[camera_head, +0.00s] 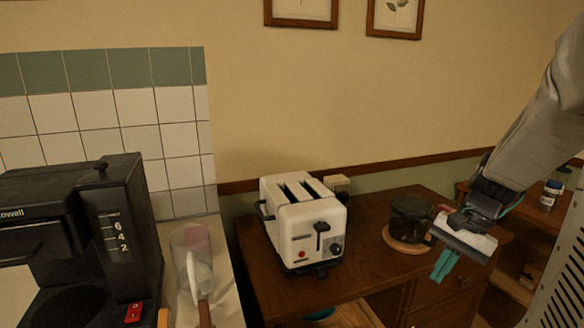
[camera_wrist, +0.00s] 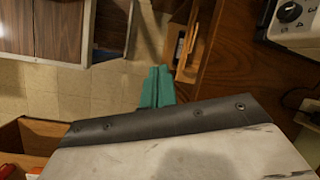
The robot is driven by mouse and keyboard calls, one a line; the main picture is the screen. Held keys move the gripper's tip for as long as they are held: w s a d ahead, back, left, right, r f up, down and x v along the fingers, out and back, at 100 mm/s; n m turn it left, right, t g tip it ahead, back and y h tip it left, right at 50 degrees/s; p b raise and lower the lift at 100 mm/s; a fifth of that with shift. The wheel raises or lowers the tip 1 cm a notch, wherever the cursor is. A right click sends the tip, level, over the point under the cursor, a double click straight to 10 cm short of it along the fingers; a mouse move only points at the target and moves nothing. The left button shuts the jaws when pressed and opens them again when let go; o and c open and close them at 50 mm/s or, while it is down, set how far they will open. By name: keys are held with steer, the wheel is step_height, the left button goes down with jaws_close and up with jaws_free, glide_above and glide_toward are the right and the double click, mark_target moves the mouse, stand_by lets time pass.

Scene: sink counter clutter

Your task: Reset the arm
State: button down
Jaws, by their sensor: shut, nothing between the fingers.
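My gripper (camera_head: 444,265) hangs from my arm at the right of the head view, in front of the wooden cabinet. Its teal fingers are together with nothing between them. In the wrist view the teal fingers (camera_wrist: 157,87) also show closed, above the tiled floor and beside the cabinet's edge. My gripper is apart from the toaster and the dark pot in the head view.
A white toaster (camera_head: 300,225) and a dark glass pot (camera_head: 410,218) stand on the wooden cabinet (camera_head: 365,270). A black coffee maker (camera_head: 125,225) and a clear container (camera_head: 190,262) are at left. A wooden shelf with a jar (camera_head: 550,194) stands at right.

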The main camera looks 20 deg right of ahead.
steer(key=s+a+r+n+h, duration=0.2)
steer(key=s+a+r+n, duration=0.2)
steer(key=a, duration=0.5)
steer(key=s+a+r+n+h, duration=0.2)
steer(key=s+a+r+n, duration=0.2)
steer(key=a+n, duration=0.4)
steer(key=shift+a+n+t, duration=0.4)
steer(key=shift+a, duration=0.4)
